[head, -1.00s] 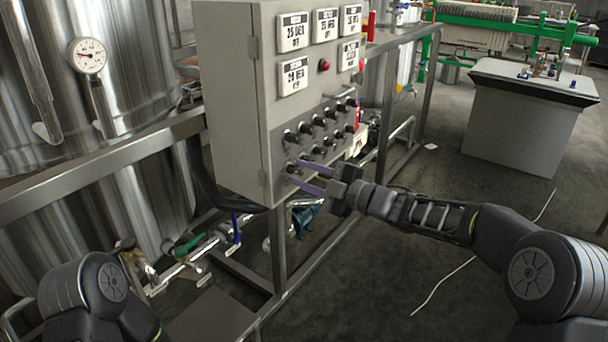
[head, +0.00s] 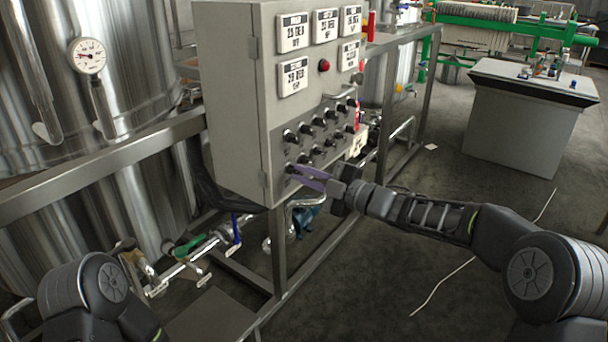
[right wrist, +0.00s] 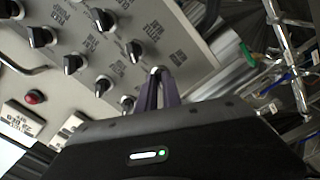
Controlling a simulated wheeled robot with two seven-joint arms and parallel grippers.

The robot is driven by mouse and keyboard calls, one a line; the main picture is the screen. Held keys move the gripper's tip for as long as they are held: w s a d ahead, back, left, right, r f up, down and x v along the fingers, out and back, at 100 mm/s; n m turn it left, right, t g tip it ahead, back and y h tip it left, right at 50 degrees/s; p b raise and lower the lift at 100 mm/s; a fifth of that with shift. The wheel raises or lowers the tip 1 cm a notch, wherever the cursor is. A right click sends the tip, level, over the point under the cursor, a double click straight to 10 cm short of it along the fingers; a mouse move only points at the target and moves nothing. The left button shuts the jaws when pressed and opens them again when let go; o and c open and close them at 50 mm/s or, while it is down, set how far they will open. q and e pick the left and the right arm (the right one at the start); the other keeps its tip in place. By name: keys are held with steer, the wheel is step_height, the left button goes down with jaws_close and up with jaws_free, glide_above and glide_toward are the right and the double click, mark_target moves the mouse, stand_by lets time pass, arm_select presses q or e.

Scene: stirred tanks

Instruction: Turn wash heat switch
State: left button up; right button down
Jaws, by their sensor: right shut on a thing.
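A grey control panel (head: 240,110) carries rows of black rotary switches. My right gripper (head: 296,173), with purple fingers, is shut on the switch at the lower left corner of the panel. In the right wrist view the two fingers (right wrist: 160,80) close on this switch (right wrist: 156,70), which is mostly hidden between them. The labels are too small or blurred to tell whether it is the wash heat switch. Only part of my left arm shows at the lower left; its gripper is out of view.
Other switches (head: 305,128) sit close above and to the right of the held one. Display plates and a red lamp (head: 324,65) are higher on the panel. A steel frame (head: 279,240) and pipes with a blue-handled valve (head: 235,229) are below. The floor to the right is mostly clear.

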steer(key=shift+m+p, duration=4)
steer(key=shift+p, duration=0.3)
steer(key=c, duration=1.5)
jaws_free()
